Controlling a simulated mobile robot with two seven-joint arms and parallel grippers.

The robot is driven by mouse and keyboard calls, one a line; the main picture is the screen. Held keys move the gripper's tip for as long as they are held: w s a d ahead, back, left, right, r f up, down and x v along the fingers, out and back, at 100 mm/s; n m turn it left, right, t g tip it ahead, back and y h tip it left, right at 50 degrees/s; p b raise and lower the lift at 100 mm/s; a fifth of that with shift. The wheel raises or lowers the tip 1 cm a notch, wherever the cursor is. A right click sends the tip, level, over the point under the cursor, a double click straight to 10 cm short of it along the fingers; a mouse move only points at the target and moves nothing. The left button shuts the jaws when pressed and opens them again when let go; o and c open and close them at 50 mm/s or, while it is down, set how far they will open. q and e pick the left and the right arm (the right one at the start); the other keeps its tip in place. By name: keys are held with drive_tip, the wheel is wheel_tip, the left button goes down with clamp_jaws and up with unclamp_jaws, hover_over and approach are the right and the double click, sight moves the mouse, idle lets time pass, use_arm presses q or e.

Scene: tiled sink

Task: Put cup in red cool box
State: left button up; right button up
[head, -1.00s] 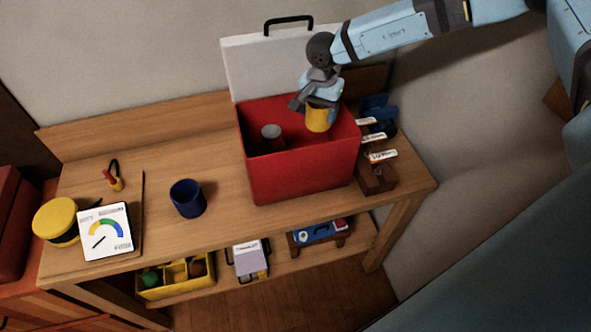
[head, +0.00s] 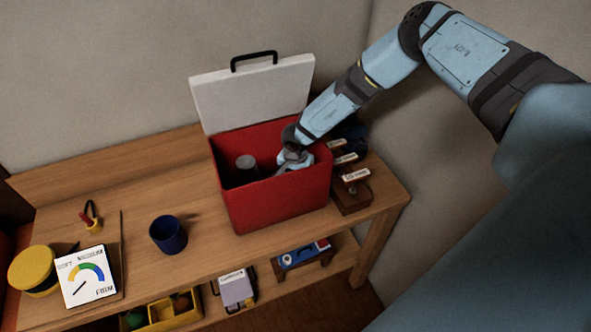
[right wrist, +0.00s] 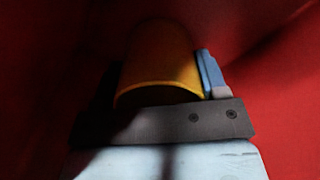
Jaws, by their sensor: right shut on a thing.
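The red cool box (head: 281,204) stands on the wooden bench with its white lid (head: 255,95) raised at the back. My right gripper (head: 293,161) reaches down inside the box, at its right side. In the right wrist view it is shut on a yellow cup (right wrist: 160,58), with red box walls around it. The cup is hidden in the head view, and I cannot tell whether it touches the box floor. My left gripper is not in view.
A grey cylindrical thing (head: 246,163) is in the left of the box. A blue cup (head: 168,235) stands on the bench to its left. A gauge card (head: 88,277) and a yellow-lidded jar (head: 33,269) are farther left. A rack with labels (head: 351,194) adjoins the box's right side.

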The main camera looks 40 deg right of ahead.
wheel_tip(320, 180, down, 3)
drive_tip(key=shift+s+r, duration=0.1)
drive_tip(key=shift+r, duration=0.1)
drive_tip(key=shift+f, duration=0.3)
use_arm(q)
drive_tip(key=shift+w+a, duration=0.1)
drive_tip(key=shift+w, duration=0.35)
use_arm(e)
drive_tip(key=shift+f, duration=0.15)
drive_tip(key=o, duration=0.9)
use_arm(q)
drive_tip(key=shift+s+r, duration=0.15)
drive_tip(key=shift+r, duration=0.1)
